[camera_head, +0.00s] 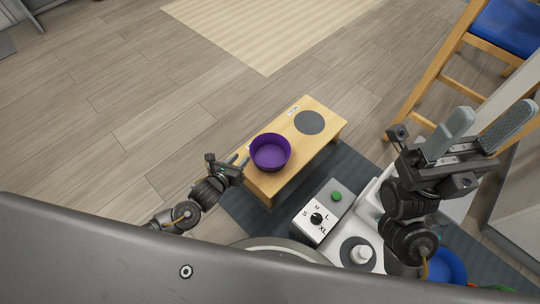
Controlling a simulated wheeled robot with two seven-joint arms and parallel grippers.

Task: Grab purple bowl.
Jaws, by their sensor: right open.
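The purple bowl (270,153) stands upright and looks empty. It is on the near left part of a low wooden stand (312,158). My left gripper (239,162) is just left of the bowl, with its fingers pointing toward the bowl's side. It looks apart from the bowl, but the gap is small and hard to judge. Its fingers are too small to tell whether they are open or shut. My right gripper (489,121) is open and empty, raised at the right, far from the bowl.
A dark round inset (310,122) lies in the stand's far part. A white machine with a size dial (317,218) and green button (337,196) is near the stand. A blue bowl (446,268) is at lower right. A blue-seated wooden chair (508,25) stands upper right. Floor at left is clear.

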